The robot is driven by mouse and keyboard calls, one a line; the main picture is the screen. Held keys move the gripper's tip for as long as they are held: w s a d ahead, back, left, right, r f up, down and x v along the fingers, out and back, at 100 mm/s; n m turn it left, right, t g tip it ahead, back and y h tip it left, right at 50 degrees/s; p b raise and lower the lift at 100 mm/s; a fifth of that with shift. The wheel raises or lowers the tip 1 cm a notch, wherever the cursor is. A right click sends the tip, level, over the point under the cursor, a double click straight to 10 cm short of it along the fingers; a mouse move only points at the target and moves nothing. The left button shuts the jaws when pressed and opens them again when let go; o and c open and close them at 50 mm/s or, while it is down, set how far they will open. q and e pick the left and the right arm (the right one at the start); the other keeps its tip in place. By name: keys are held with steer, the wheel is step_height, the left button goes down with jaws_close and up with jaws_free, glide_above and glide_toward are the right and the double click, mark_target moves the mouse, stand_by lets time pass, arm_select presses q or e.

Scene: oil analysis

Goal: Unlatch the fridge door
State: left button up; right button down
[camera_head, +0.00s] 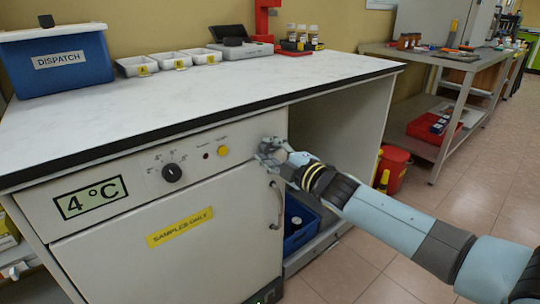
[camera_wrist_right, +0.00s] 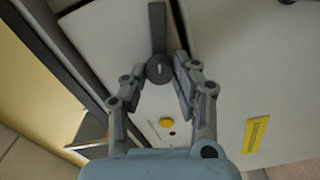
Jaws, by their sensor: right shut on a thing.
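The white fridge (camera_head: 215,245) stands under the counter with its door closed against the front. My right gripper (camera_head: 266,152) is at the upper right of the front, right of the yellow button (camera_head: 223,151). In the right wrist view its fingers (camera_wrist_right: 169,74) are closed on the round hub of a dark grey latch (camera_wrist_right: 158,32). The latch lever points up in that view, past the fingertips. In the head view the gripper covers the latch. A curved door handle (camera_head: 276,205) is below the gripper. My left gripper is not in view.
A dark knob (camera_head: 172,173) and a 4 °C display (camera_head: 90,198) are on the panel above the door. The counter (camera_head: 200,100) overhangs the front. A blue crate (camera_head: 300,235) stands right of the fridge. Floor (camera_head: 370,270) is free in front.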

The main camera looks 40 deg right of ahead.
steer(key=shift+f+n+b, duration=0.25)
steer(key=shift+n+b, duration=0.2)
steer(key=shift+n, duration=0.55)
steer(key=shift+n+b, duration=0.3)
steer(key=shift+n, duration=0.3)
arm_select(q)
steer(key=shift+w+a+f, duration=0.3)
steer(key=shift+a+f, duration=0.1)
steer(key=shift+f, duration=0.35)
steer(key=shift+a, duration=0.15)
arm_select(e)
steer(key=shift+r, duration=0.1)
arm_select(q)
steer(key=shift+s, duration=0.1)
